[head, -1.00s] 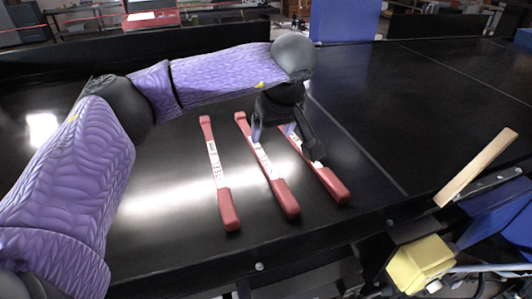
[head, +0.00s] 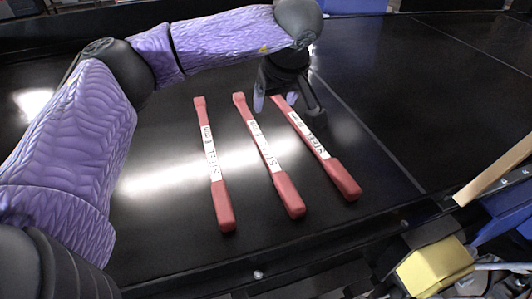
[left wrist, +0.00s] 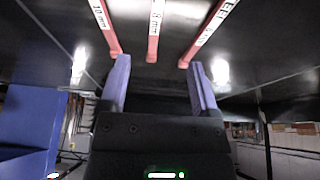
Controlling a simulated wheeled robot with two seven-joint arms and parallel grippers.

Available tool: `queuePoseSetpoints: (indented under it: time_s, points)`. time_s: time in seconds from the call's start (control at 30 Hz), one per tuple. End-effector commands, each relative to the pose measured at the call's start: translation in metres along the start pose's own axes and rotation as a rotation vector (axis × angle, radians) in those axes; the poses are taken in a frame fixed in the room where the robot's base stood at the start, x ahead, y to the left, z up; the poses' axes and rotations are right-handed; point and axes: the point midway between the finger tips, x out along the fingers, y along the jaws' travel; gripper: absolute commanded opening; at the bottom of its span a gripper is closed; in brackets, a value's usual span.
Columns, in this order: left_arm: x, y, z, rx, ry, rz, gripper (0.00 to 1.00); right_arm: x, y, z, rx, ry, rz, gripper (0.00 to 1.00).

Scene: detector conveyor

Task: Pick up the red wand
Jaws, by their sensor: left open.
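Three red wands with white labels lie side by side, apart, on the black conveyor: a left one (head: 221,200), a middle one (head: 287,190) and a right one (head: 342,178). Their thick handles point toward me. My left gripper (head: 275,101) is open and empty, over the far ends of the middle and right wands. In the left wrist view my left gripper (left wrist: 161,75) shows its two purple fingers spread. There the wands come down from the top edge, the middle one (left wrist: 152,48) between the fingertips. No wand is seen held. My right gripper is out of view.
The black conveyor (head: 410,110) is clear to the right of the wands. At the lower right are a yellow block (head: 432,266), a wooden strip (head: 493,172) and blue bins (head: 505,222) beyond the belt's edge. A blue panel (left wrist: 28,125) stands at left in the left wrist view.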

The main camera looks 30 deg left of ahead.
Motion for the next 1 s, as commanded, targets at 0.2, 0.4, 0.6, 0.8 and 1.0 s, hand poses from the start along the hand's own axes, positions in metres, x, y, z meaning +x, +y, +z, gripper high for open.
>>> queuePoseSetpoints:
  time_s: [0.2, 0.4, 0.6, 0.8, 1.0]
  points:
    - [0.02, 0.0, 0.008, 0.0, -0.001, -0.001, 0.79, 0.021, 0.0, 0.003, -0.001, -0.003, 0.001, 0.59]
    - [0.048, 0.0, 0.02, 0.001, -0.002, -0.003, 0.79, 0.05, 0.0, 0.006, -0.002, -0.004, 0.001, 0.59]
    - [0.077, 0.0, 0.032, 0.002, -0.004, -0.005, 0.79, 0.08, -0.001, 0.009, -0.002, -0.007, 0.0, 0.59]
    - [0.1, 0.0, 0.033, 0.001, -0.007, -0.008, 0.79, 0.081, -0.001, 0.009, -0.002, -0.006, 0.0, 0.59]
    - [0.131, 0.0, 0.031, 0.001, -0.006, -0.008, 0.79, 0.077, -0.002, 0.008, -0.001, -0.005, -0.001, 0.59]
